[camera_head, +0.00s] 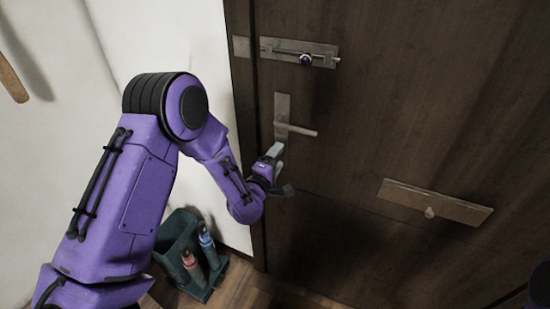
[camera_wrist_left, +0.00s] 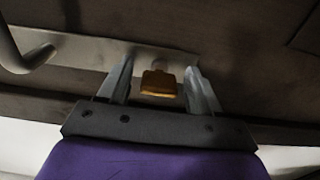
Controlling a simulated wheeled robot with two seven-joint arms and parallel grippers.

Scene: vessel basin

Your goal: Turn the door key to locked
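The dark wooden door (camera_head: 400,90) fills the right of the head view. A door handle (camera_head: 300,130) sits on a metal plate at its left edge; the handle (camera_wrist_left: 30,52) also shows at the left of the left wrist view. My left gripper (camera_head: 283,168) is just below the handle. In the left wrist view an orange-brown key (camera_wrist_left: 159,84) sits at the plate (camera_wrist_left: 95,52), between the two fingers of my left gripper (camera_wrist_left: 158,90). Gaps show on both sides of the key, so the gripper is open around it. My right gripper is not in view.
A sliding bolt (camera_head: 300,52) is above the handle and a mail slot plate (camera_head: 435,202) is to the right on the door. A dark green holder (camera_head: 178,235) with bottles stands on the floor by the wall.

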